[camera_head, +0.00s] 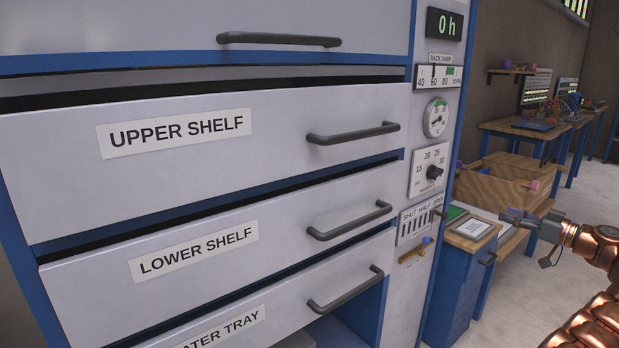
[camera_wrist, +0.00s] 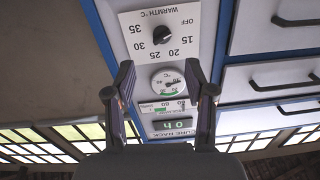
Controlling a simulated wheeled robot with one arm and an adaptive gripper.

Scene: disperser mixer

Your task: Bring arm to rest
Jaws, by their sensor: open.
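My arm, copper-coloured, comes in from the right edge of the head view. My gripper (camera_head: 522,222) is at its end, in front of the panel's right side and clear of the drawers. In the wrist view my gripper (camera_wrist: 164,90) has its two dark fingers spread apart with nothing between them. Beyond them, upside down, are the warmth dial (camera_wrist: 162,35), a round gauge (camera_wrist: 168,80) and a display (camera_wrist: 166,124) reading 0 h. I see no contact between the fingers and the panel.
The cabinet has drawers labelled upper shelf (camera_head: 175,133) and lower shelf (camera_head: 195,250), with dark gaps along their tops. A shut-half-open slider (camera_head: 416,222) and a brass lever (camera_head: 414,253) sit on the panel. Open floor (camera_head: 520,290) shows at right.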

